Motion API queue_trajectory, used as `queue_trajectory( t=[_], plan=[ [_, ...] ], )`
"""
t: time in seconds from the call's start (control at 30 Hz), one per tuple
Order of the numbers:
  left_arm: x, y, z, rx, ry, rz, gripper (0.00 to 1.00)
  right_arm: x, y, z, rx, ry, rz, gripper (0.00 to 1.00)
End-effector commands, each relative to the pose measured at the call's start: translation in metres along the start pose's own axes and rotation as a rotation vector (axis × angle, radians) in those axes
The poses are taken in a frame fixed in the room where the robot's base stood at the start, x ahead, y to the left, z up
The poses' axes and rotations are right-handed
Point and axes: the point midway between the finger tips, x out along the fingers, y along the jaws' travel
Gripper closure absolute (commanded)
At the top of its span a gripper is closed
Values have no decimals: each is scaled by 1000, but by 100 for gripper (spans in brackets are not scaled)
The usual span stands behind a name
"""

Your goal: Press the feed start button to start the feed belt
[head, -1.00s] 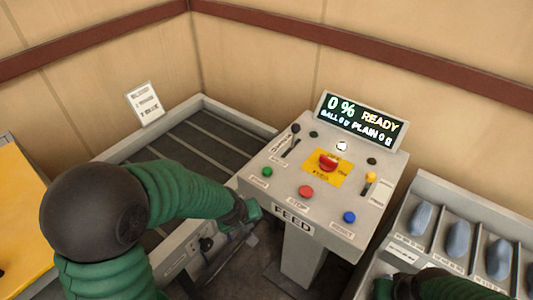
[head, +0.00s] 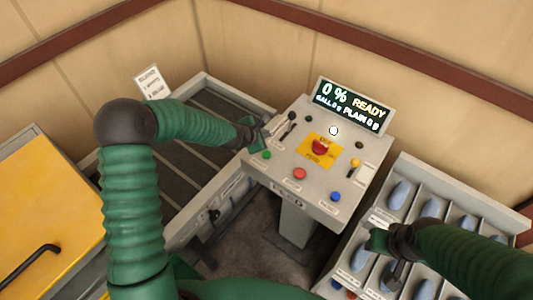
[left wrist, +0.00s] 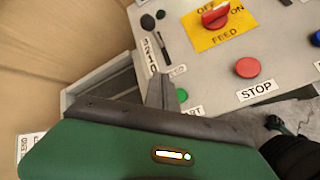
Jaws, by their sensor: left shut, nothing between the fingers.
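The feed console (head: 318,190) stands in the middle of the head view. Its green button (head: 266,154) is at the left of the front row; in the left wrist view the green button (left wrist: 182,95) shows partly behind my finger, with a label ending in "RT". My left gripper (head: 258,136) is shut and empty, just above the console's left edge, close to the green button. Contact with it cannot be made out. My right gripper (head: 376,240) is over the bin rack at the right; its jaws are unclear. The display (head: 349,105) reads "0% READY".
A red stop button (head: 299,174), a blue button (head: 335,196) and a red knob (head: 320,146) on a yellow plate share the panel. A slider (head: 289,130) is near my left gripper. The belt (head: 190,150) lies left; the bin rack (head: 430,182) stands right.

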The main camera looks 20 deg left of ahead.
Motion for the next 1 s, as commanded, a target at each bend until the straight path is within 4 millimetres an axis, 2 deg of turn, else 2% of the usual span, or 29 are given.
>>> queue_trajectory(
  t=[0.5,1.0],
  plan=[
    [52,-39,-38,0,0,-1,100,55,0,13,0,0,0,64],
    [56,-41,-41,1,1,-1,100,58,0,14,0,0,0,64]
  ],
)
